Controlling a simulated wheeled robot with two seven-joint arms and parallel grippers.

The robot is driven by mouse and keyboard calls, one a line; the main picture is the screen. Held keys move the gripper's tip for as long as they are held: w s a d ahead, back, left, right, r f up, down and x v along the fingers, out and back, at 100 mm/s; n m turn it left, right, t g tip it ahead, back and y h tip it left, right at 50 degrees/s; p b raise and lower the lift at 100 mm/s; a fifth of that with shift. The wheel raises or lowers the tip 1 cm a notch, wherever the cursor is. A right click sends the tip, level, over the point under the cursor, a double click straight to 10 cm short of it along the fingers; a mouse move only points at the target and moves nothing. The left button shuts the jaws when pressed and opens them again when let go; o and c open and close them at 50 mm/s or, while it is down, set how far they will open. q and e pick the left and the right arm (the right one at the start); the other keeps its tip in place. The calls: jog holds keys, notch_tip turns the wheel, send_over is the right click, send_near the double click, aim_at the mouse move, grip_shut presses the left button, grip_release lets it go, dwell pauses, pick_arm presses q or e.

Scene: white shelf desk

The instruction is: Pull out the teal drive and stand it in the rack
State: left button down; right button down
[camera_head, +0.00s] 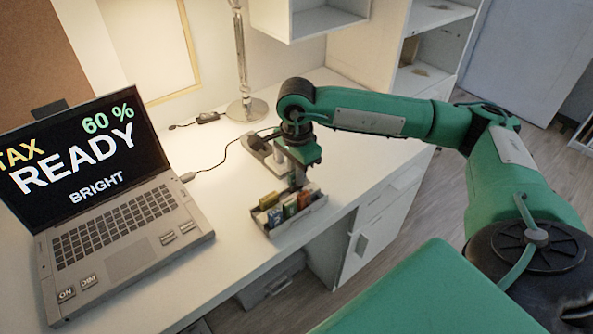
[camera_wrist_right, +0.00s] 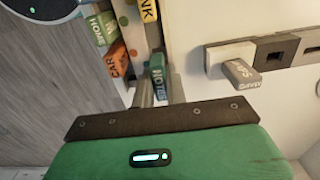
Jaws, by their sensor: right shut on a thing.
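The teal drive (camera_wrist_right: 158,72), labelled NOTES, is between the fingers of my right gripper (camera_wrist_right: 158,92). In the head view my right gripper (camera_head: 297,178) is low over the back end of the grey rack (camera_head: 298,222), and the drive in it is mostly hidden. The wrist view shows the teal drive close beside the rack's other drives. I cannot tell whether it touches the rack's floor. The rack holds several drives, among them an orange CAR drive (camera_wrist_right: 117,62), a HOME drive (camera_wrist_right: 102,28) and a yellow one (camera_wrist_right: 148,12). My left gripper is out of view.
A hub (camera_wrist_right: 278,50) with a grey MAPS drive (camera_wrist_right: 241,73) in it lies behind the rack. An open laptop (camera_head: 110,215) stands at left, its cable running toward the hub. A lamp base (camera_head: 246,109) is farther back. The rack is near the desk's front edge.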

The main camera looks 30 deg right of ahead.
jog(key=shift+f+b, duration=0.95)
jog(key=shift+f, duration=0.2)
jog(key=c, duration=1.3)
grip_release()
jog(key=shift+c, duration=0.2)
notch_tip(320, 180, up, 14)
jog(key=p, duration=0.1)
jog(key=shift+f, duration=0.15)
